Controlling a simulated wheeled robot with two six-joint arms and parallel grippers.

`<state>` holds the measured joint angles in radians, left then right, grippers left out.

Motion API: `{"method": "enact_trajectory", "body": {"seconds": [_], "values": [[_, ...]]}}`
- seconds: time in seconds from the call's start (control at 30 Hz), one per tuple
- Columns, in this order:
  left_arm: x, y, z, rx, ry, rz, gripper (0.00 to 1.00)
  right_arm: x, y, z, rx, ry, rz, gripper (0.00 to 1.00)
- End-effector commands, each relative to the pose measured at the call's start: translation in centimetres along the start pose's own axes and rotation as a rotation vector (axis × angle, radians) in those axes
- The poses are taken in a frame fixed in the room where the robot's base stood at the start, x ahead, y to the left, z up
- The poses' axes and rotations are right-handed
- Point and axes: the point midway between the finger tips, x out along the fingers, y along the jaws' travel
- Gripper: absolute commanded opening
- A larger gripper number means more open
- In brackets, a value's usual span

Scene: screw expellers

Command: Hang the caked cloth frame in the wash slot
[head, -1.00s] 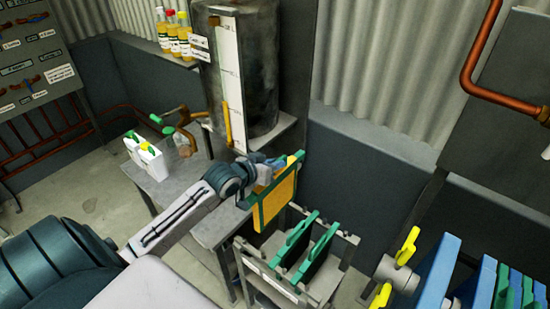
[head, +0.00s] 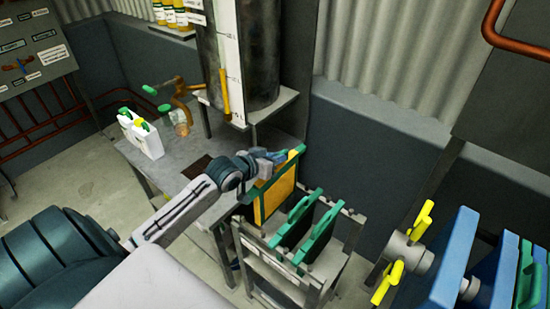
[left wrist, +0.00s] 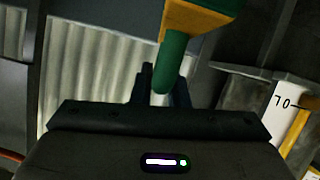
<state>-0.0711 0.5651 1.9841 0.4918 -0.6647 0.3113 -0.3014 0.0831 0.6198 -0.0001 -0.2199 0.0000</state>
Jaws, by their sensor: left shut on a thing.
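The caked cloth frame (head: 274,197) is green-edged with a yellow-orange cloth face. My left gripper (head: 277,157) is shut on its green top bar; the bar (left wrist: 172,62) shows between the fingers in the left wrist view. The frame hangs upright at the left end of a grey metal rack (head: 268,262). Its lower edge overlaps the rack's left end in the picture; I cannot tell whether it is in a slot or touching. My right gripper is out of view.
A large tank (head: 253,60) is behind. A blue plate press with yellow handles (head: 420,220) stands at the right.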

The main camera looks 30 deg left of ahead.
Motion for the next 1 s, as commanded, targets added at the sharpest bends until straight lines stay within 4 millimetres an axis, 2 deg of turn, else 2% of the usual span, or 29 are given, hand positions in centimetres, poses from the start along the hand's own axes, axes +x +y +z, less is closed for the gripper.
{"method": "enact_trajectory", "body": {"seconds": [0.03,0.23,1.0], "values": [[0.4,-0.2,0.8,0.001,0.002,0.001,0.0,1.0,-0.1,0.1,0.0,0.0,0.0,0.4],[1.1,-0.5,2.6,0.001,0.002,0.001,0.0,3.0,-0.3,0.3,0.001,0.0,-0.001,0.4],[3.9,-2.0,9.4,0.0,0.001,0.001,0.0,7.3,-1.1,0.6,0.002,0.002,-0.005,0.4]]}}
